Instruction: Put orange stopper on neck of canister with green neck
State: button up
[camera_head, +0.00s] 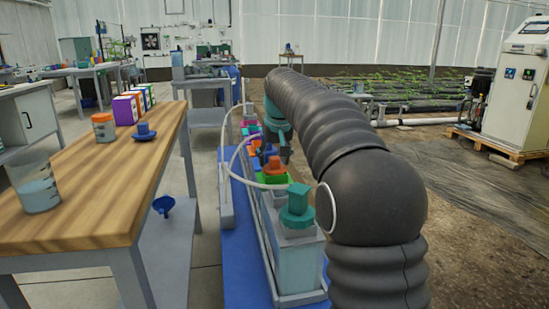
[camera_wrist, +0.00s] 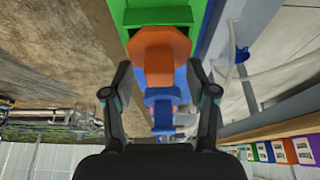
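In the wrist view, an orange stopper (camera_wrist: 161,55) with a broad faceted shape is between and beyond the two fingertips of my gripper (camera_wrist: 159,68). The fingers stand wide apart on either side of it, with no clear contact visible. Just above it in the picture is the green neck (camera_wrist: 158,16), a bright green block with a darker rectangular face. In the head view, the orange stopper (camera_head: 273,166) shows just behind the green neck (camera_head: 273,179) in the canister row.
A canister with a teal stopper (camera_head: 297,206) stands nearest in the row. Blue parts (camera_wrist: 164,96) lie just past the orange one. A white hose (camera_head: 238,160) arches beside the row. The wooden bench (camera_head: 90,195) at left holds a beaker (camera_head: 36,188), jar and blue stopper (camera_head: 144,131).

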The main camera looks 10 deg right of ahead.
jog(key=v, duration=1.2)
jog(key=shift+t, duration=0.3)
jog(key=s+f+p, duration=0.1)
jog(key=s, duration=0.5)
jog(key=s+f+p, duration=0.1)
jog(key=s, duration=0.5)
jog(key=s+f+p, duration=0.1)
jog(key=s, duration=0.5)
jog(key=shift+s, duration=0.15)
jog(key=s+f+p, duration=0.3)
jog(key=s+f, duration=1.1)
jog(key=s, duration=0.3)
jog(key=shift+s+f, duration=0.2)
jog(key=shift+f, duration=0.1)
